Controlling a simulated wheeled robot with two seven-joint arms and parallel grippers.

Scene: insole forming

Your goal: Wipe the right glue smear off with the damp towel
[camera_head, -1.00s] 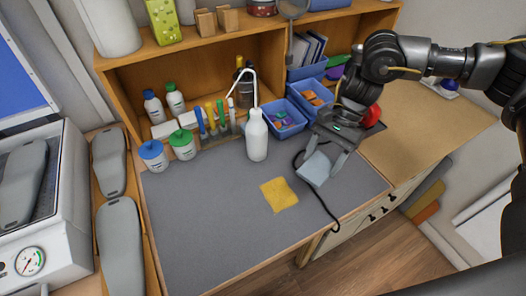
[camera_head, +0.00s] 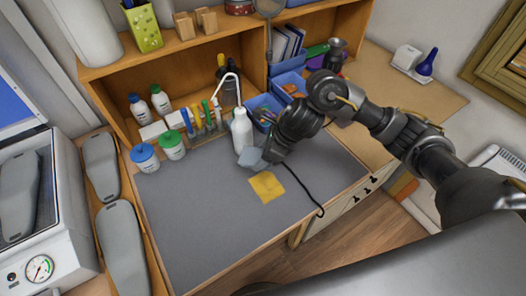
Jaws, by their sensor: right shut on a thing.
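A pale blue-grey folded towel (camera_head: 251,159) is held in my right gripper (camera_head: 264,156), low over the grey mat and just in front of the white squeeze bottle. The gripper is shut on it; its fingertips are partly hidden by the wrist, and I cannot tell whether the towel touches the mat. A flat yellow square (camera_head: 266,187) lies on the grey mat (camera_head: 200,215) in front of the towel. I cannot make out a distinct glue smear; one may be hidden under the towel or arm. My left gripper is out of view.
The white squeeze bottle (camera_head: 242,131) with its bent spout stands close behind the towel. Blue bins (camera_head: 267,108) are to its right. White jars (camera_head: 145,158) stand at the back left. A black cable (camera_head: 308,196) runs over the mat's right side. The left mat is clear.

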